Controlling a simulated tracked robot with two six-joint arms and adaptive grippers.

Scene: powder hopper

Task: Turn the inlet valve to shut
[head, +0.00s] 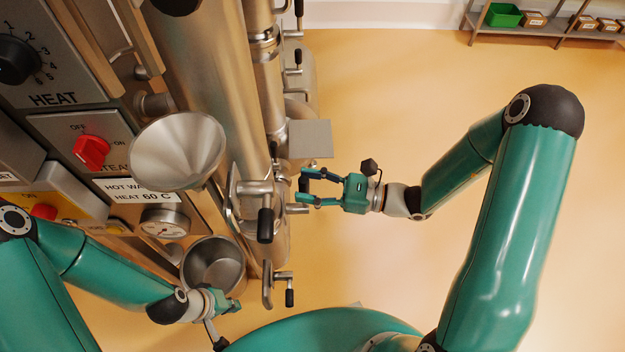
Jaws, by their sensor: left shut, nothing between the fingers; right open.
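Several metal valve handles with black grips line the steel pipework; no label shows which is the inlet valve. A large handle (265,225) hangs with its grip down, just left of my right gripper. My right gripper (306,187) is open, pointing left at the pipework. A small dark grip (304,181) shows between or behind its fingers; I cannot tell whether they touch it. Another handle (289,297) hangs lower down. My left gripper (234,306) is shut and empty at the lower left, beside a metal pot; its fingertips are small in view.
A steel funnel (178,150) and the metal pot (212,266) stand out from the panel on the left. The panel carries a red switch (91,152), a HEAT dial (17,61) and a gauge (165,221). Open floor (400,100) lies right; a shelf (530,28) stands far back.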

